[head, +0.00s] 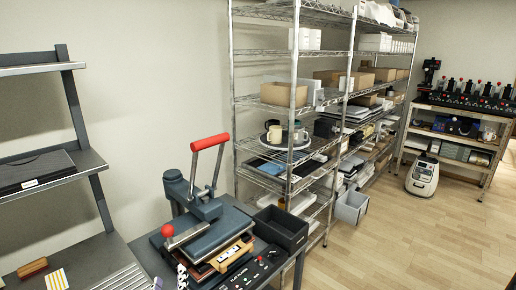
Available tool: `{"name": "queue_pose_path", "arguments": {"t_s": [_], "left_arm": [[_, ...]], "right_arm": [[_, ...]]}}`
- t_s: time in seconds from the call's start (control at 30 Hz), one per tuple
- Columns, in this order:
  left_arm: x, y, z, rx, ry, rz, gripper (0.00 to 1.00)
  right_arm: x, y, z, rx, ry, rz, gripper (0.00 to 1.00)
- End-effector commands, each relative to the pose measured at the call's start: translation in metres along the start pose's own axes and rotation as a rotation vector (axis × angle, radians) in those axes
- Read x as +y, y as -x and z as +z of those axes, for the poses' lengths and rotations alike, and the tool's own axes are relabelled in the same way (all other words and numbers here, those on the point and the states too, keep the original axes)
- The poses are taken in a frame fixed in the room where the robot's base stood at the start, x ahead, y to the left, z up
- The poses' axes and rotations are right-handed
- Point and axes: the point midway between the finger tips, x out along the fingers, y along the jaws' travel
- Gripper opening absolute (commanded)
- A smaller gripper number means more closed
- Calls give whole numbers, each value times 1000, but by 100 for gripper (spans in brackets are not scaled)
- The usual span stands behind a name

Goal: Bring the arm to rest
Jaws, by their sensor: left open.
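The press (196,207) stands on the dark bench in the lower middle of the head view. Its lever is raised, with a red grip (210,142) at the top, and a red ball knob (168,230) sits at its front left. My left gripper (170,280) shows only in small part at the bottom edge, in front of the press's left side. Its fingertips are apart, and I see nothing between them. Most of the gripper and its arm is cut off by the frame. My right gripper is not in view.
A black bin (281,228) stands right of the press. Wire shelves (294,95) behind hold boxes and a tray with mugs (275,134). A dark rack (40,172) stands at the left. A white floor machine (423,175) is at the far right.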

Motion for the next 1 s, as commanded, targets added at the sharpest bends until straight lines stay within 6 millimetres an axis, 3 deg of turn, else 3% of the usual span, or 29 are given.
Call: {"name": "queue_pose_path", "arguments": {"t_s": [0.37,0.67,0.83,1.0], "left_arm": [[24,0,9,1,398,132,54],[54,14,2,0,993,367,54],[64,47,-23,-6,1529,642,54],[45,101,-58,-20,2031,999,54]], "right_arm": [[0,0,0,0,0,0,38],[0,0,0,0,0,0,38],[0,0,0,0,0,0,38],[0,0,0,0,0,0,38]]}}
